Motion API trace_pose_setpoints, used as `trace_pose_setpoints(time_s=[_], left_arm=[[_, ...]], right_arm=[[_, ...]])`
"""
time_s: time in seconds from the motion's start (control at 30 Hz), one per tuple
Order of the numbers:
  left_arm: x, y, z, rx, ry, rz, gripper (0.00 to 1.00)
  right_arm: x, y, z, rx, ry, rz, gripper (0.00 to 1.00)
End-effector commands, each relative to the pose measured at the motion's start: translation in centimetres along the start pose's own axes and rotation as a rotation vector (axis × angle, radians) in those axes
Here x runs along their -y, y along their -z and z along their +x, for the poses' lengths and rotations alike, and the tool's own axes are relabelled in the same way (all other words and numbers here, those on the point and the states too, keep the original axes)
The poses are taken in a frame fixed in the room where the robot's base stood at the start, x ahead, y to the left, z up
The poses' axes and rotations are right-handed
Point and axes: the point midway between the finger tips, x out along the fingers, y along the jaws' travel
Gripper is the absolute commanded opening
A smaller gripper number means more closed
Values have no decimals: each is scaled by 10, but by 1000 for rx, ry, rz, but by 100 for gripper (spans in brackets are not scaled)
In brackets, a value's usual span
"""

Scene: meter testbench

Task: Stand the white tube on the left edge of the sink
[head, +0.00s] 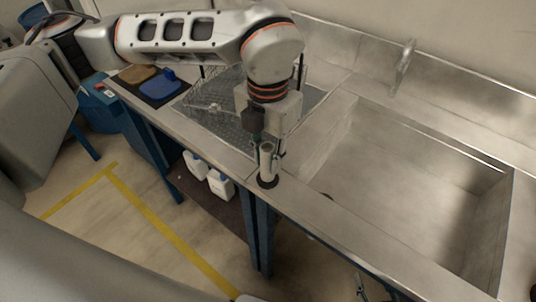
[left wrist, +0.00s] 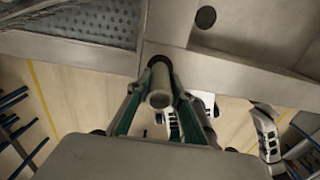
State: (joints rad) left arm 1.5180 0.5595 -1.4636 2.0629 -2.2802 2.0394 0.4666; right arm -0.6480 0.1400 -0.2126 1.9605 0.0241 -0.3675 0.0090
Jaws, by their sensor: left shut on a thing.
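The white tube (head: 267,160) is upright on the steel rim just left of the sink (head: 400,190), near the counter's front edge. Its dark round base (head: 267,182) appears to be on or very close to the rim; I cannot tell if it touches. My left gripper (head: 268,150) comes from above and is shut on the tube. In the left wrist view the tube (left wrist: 160,88) sits between the fingers, its open end towards the camera. A small part of what seems to be my right gripper (head: 362,288) shows at the bottom of the head view; its jaws are unclear.
A textured drainboard (head: 205,105) lies left of the tube. A blue item (head: 168,80) is on a dark mat at the counter's far left. A faucet (head: 403,66) stands behind the sink. White jugs (head: 220,184) are on the shelf below. The sink basin looks empty.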

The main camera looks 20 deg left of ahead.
Motion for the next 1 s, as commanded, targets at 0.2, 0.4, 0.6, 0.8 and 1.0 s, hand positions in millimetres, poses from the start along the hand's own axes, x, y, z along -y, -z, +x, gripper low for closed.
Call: trace_pose_setpoints(time_s=[0.2,0.4,0.6,0.8,1.0], left_arm=[[0,0,0,0,0,0,38],[0,0,0,0,0,0,38],[0,-1,-16,3,-1,-1,38],[0,-1,-56,5,-1,-1,38],[0,-1,-95,3,-1,-2,38]], right_arm=[[0,-2,0,3,0,0,40],[0,-1,0,2,0,0,40],[-1,4,-1,-4,-1,0,40],[-1,4,-1,-6,-1,0,40],[0,3,-1,-5,-1,1,40]])
